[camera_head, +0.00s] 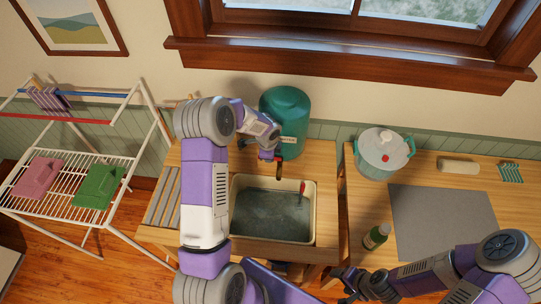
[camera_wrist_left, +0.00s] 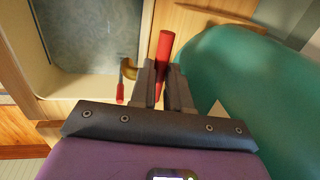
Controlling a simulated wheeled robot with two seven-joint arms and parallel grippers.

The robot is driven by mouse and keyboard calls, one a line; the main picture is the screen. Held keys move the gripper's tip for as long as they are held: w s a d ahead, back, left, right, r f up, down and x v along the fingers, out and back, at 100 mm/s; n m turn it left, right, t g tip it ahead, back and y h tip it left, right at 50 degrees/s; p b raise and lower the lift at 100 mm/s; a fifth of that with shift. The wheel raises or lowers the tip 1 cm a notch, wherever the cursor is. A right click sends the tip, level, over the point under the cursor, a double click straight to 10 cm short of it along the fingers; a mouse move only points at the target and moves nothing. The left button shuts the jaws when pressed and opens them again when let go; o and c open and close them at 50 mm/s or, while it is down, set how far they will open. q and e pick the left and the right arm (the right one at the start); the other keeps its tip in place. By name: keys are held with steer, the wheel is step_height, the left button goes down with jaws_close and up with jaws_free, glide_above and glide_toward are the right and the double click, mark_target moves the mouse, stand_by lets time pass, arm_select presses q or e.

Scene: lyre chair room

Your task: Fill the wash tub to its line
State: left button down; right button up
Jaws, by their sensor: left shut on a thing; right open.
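The wash tub (camera_head: 236,232) is a cream basin set in a wooden stand, with greyish water in it. It also shows in the left wrist view (camera_wrist_left: 88,86). I cannot make out a fill line. A teal water tank (camera_head: 285,106) stands behind it, and its side fills the right of the left wrist view (camera_wrist_left: 240,85). My left gripper (camera_head: 278,157) is at the tank's front, above the tub's back rim. It is shut on a red handle (camera_wrist_left: 164,48). A brass piece with a red tip (camera_wrist_left: 128,70) shows beside the fingers. My right gripper (camera_head: 347,284) is open and empty, right of the tub.
A red-handled item (camera_head: 302,187) is at the tub's right side. A dark green bottle (camera_head: 376,236), a grey mat (camera_head: 440,220) and a lidded clear pot (camera_head: 383,154) are on the right table. A drying rack (camera_head: 66,160) with pink and green cloths stands left.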

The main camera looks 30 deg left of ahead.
arm_select(q)
steer(key=shift+w, duration=0.1)
stand_by(0.3)
steer(key=c, duration=1.1)
jaws_free()
steer(key=shift+r, duration=0.1)
step_height(320, 180, up, 7)
steer(key=s, duration=0.1)
steer(key=shift+s+d+r, duration=0.15)
steer(key=shift+s+d, duration=0.1)
steer(key=shift+d, duration=0.05)
